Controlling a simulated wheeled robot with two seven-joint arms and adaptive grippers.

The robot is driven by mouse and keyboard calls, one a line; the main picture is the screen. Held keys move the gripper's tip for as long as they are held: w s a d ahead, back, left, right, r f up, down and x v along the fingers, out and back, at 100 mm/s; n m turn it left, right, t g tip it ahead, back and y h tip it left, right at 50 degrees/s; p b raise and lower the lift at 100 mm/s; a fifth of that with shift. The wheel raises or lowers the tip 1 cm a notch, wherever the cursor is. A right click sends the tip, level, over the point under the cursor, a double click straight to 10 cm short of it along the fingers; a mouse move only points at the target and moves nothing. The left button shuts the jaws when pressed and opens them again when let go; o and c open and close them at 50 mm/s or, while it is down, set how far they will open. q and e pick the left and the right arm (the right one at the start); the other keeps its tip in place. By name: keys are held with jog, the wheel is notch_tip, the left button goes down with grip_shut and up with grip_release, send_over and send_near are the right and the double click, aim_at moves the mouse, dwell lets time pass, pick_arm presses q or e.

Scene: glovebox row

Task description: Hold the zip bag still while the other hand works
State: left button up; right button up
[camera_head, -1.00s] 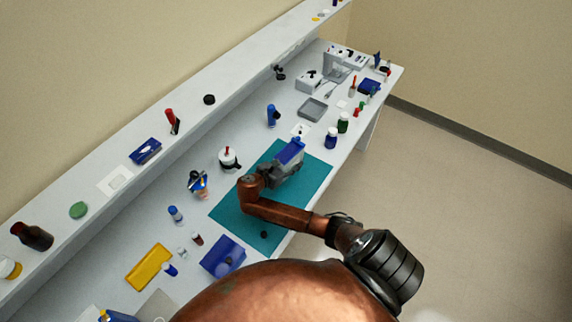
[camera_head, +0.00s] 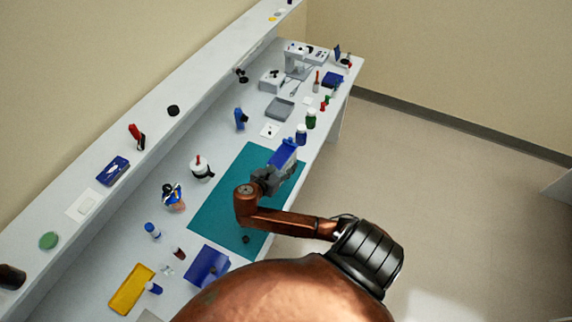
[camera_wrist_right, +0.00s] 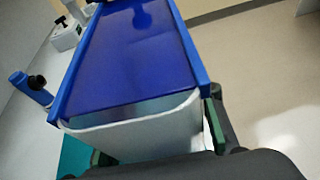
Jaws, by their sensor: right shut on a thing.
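My right gripper (camera_head: 277,174) is over the teal mat (camera_head: 222,212) in the head view. It is shut on a blue-and-white thing (camera_head: 286,151). In the right wrist view this thing (camera_wrist_right: 135,60) has a flat blue panel with raised blue side rims above a pale, box-like body. A finger of my right gripper (camera_wrist_right: 160,145) shows at each side of the pale body. I cannot tell whether this thing is the zip bag, and I make out no other clear bag. Whether it touches the mat is unclear. My left gripper is not in view.
A blue box (camera_head: 207,264), a yellow item (camera_head: 132,288) and a white jar with a red top (camera_head: 201,168) stand around the mat. Dark bottles (camera_head: 301,134) and a grey tray (camera_head: 280,108) lie beyond it. A raised shelf (camera_head: 60,215) runs along the wall. Open floor lies right.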

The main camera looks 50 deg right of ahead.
jog(key=shift+w+a+f+b, duration=0.45)
jog(key=shift+w+f+b, duration=0.5)
jog(key=shift+w+f, duration=0.85)
jog(key=shift+w+a+f+b, duration=0.5)
jog(key=shift+w+f+b, duration=0.5)
jog(key=shift+w+f, duration=0.75)
jog(key=shift+w+a+f+b, duration=0.45)
jog(key=shift+w+f+b, duration=0.5)
jog(key=shift+w+f, duration=0.8)
jog(key=shift+w, duration=0.2)
jog(key=shift+w+a+f+b, duration=0.15)
jog(key=shift+w+f+b, duration=0.15)
jog(key=shift+w+f, duration=0.3)
jog(key=o, duration=0.9)
jog(key=shift+c, duration=0.2)
jog(key=o, duration=0.4)
jog(key=shift+c, duration=0.2)
jog(key=shift+a+r, duration=0.1)
jog(key=shift+a, duration=0.05)
